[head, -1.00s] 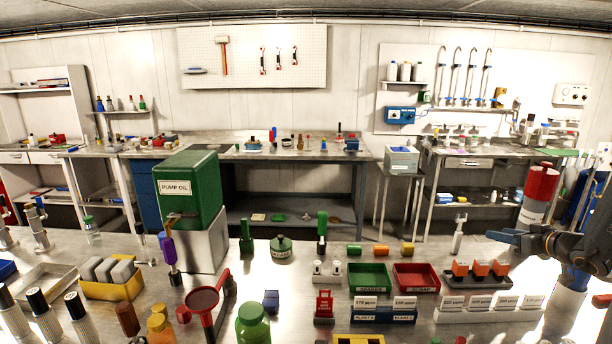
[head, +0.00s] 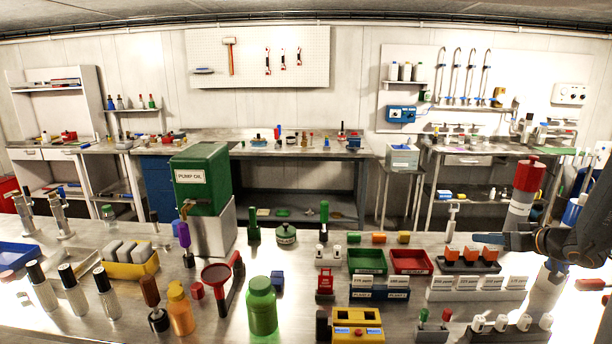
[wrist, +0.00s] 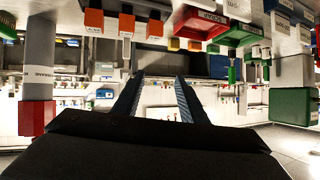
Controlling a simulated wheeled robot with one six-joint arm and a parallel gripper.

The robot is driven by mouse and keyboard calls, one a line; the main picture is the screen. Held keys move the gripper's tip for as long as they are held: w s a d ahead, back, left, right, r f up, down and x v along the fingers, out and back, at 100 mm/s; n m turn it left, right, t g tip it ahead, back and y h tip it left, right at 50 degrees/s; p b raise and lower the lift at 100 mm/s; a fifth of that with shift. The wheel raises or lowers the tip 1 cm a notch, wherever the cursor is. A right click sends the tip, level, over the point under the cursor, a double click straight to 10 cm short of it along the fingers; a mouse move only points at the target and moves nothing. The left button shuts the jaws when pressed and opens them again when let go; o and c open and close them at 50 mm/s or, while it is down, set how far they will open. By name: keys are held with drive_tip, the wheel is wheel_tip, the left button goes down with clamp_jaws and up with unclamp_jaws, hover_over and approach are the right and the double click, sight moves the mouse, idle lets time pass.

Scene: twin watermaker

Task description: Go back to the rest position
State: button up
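My gripper (head: 492,240) is at the right of the head view, above the right part of the steel bench (head: 225,262). It points left, beside the white and red cylinder (head: 522,192) and near the rack with orange blocks (head: 470,262). In the wrist view, which is upside down, the two dark fingers of my gripper (wrist: 158,98) stand apart. Nothing is between them, so it is open and empty. The red cap (wrist: 37,117) of the cylinder shows at the left of the wrist view.
The bench is crowded. A green pump oil tank (head: 203,178), green tray (head: 367,261), red tray (head: 411,262), green bottle (head: 262,306) and yellow box (head: 357,325) stand on it. A white label rack (head: 478,289) is below the arm. Workbenches line the back wall.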

drive_tip(key=s+a+g+y, duration=0.1)
drive_tip(key=s+a+g, duration=0.25)
drive_tip(key=a, duration=0.65)
drive_tip(key=s+a+g+y, duration=0.1)
drive_tip(key=s+a+g, duration=0.25)
drive_tip(key=a, duration=0.65)
drive_tip(key=s+a+r+m+g+h, duration=0.1)
drive_tip(key=s+a+h, duration=0.2)
drive_tip(key=s+a, duration=0.55)
drive_tip(key=s+a+g+h, duration=0.15)
drive_tip(key=s+a, duration=0.35)
drive_tip(key=s, duration=0.6)
wheel_tip(320, 180, down, 12)
drive_tip(key=g+b, duration=0.1)
drive_tip(key=b, duration=0.9)
drive_tip(key=shift+s+r+m+h, duration=0.15)
drive_tip(key=shift+s+m+h, duration=0.1)
drive_tip(key=shift+m+h, duration=0.1)
drive_tip(key=shift+d+g, duration=0.1)
drive_tip(key=shift+g, duration=0.15)
